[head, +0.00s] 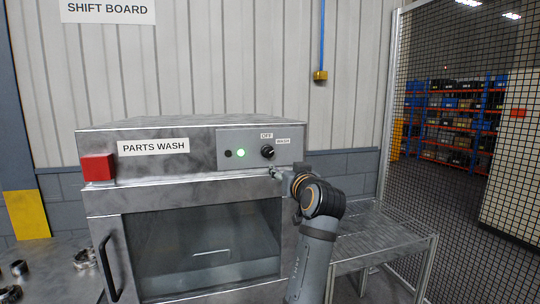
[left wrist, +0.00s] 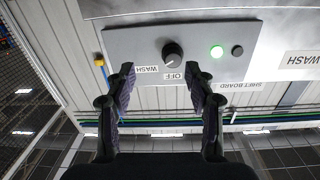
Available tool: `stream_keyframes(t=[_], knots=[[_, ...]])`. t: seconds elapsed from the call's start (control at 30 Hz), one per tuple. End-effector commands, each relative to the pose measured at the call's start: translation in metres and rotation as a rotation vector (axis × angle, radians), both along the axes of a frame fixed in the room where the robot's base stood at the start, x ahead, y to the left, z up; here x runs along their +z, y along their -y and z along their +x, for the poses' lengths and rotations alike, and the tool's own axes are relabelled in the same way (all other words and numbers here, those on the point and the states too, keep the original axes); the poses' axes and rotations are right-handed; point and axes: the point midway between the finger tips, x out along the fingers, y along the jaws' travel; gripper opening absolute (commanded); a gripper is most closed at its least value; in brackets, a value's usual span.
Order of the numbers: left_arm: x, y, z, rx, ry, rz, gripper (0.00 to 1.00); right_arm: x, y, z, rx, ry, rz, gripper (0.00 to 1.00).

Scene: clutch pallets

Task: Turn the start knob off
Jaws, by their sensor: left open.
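The start knob (head: 267,152) is a small black round knob on the grey control panel (head: 204,154) of the parts washer. An OFF label is above it and a WASH label is to its upper right. Its light mark seems to face the WASH side, but it is small. A green lamp (head: 241,153) is lit to its left. My left gripper (head: 278,173) is just below and right of the knob. In the left wrist view the open fingers (left wrist: 160,68) frame the knob (left wrist: 173,53) from a distance, with nothing between them. My right gripper is out of view.
The washer (head: 100,201) has a glass door with a black handle (head: 108,268) and a red box (head: 97,167) on its front left. A metal table (head: 385,237) stands at right, before a mesh fence (head: 450,130). Metal parts (head: 84,258) lie at left.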

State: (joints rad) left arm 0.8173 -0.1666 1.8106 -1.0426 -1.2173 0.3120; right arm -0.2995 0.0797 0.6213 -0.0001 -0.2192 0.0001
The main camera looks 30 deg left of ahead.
Motion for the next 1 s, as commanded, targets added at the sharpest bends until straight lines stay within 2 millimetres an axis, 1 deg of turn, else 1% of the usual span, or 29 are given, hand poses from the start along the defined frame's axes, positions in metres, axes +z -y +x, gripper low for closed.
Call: stream_keyframes(t=[0.03, 0.1, 0.17, 0.27, 0.37, 0.6, 0.7, 0.83, 1.0], knots=[[0.016, -0.002, -0.010, 0.018, 0.030, -0.014, 0.54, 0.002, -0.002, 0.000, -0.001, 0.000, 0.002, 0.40], [0.025, -0.005, -0.018, 0.034, 0.052, -0.022, 0.54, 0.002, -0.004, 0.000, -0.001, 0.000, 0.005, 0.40], [0.028, -0.006, -0.020, 0.039, 0.058, -0.026, 0.54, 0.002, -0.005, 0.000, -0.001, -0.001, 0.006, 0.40], [0.028, -0.008, -0.018, 0.040, 0.057, -0.024, 0.54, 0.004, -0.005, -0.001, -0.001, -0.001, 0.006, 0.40], [0.031, -0.017, -0.010, 0.041, 0.054, -0.020, 0.54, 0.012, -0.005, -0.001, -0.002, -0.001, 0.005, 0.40], [0.033, -0.056, 0.023, 0.041, 0.051, -0.018, 0.54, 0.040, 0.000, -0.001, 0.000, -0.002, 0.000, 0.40], [0.032, -0.070, 0.034, 0.041, 0.053, -0.020, 0.54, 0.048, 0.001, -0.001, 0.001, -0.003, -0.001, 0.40], [0.030, -0.081, 0.045, 0.038, 0.054, -0.021, 0.54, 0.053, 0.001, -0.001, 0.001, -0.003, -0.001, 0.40], [0.027, -0.086, 0.049, 0.037, 0.054, -0.023, 0.54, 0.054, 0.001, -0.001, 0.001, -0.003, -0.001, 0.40]])
